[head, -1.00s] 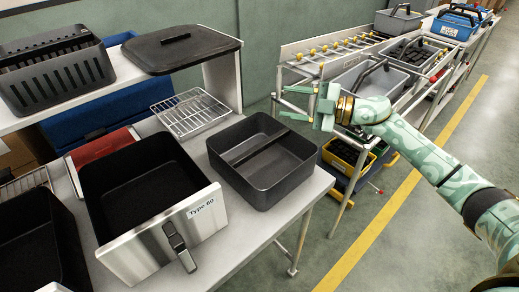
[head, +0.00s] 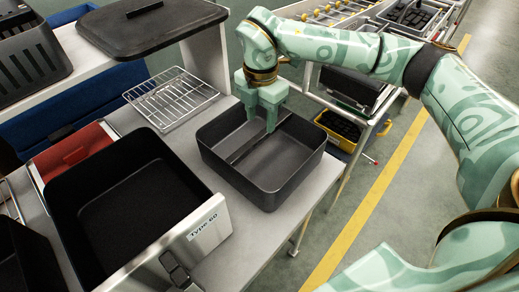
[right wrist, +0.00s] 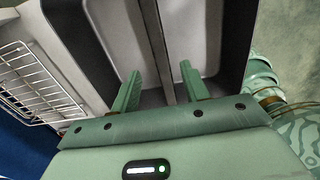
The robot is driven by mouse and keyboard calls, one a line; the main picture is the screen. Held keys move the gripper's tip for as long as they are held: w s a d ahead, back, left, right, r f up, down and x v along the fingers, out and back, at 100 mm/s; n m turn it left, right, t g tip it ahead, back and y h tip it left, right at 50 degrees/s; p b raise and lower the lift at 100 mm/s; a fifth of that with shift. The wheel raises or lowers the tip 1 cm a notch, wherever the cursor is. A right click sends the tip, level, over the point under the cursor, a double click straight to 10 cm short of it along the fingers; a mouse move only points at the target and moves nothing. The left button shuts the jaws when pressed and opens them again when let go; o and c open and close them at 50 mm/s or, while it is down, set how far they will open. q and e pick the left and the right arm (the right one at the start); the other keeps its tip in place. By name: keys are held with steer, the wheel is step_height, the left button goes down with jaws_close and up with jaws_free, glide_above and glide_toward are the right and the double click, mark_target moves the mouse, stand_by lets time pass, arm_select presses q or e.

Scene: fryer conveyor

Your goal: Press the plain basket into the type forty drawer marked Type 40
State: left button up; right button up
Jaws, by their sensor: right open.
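A dark rectangular basket (head: 290,172) with a bar across its middle stands on the grey worktop; I take it as the plain basket. My right gripper (head: 262,122) is over it, pointing down. In the right wrist view, its open fingers (right wrist: 160,75) are on either side of the basket's bar (right wrist: 157,40), with gaps between. The open drawer (head: 120,205) left of the basket is empty, and its steel front reads Type 60. Another dark drawer (head: 22,262) is cut off at the lower left, with no label visible. My left gripper is out of view.
A wire rack (head: 170,98) lies behind the basket. A dark lid (head: 150,28) and a slotted basket (head: 30,68) sit on the raised shelf. The worktop (head: 245,225) is bare in front of the basket. A conveyor stand is behind my right arm.

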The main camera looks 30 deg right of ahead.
mark_target(262, 134)
step_height(262, 134, down, 4)
steer(key=shift+r+b, duration=0.1)
steer(key=shift+b, duration=0.35)
step_height(262, 134, down, 5)
steer(key=shift+d+r+b, duration=0.1)
steer(key=shift+b, duration=0.95)
steer(key=shift+s+r, duration=0.1)
jaws_close()
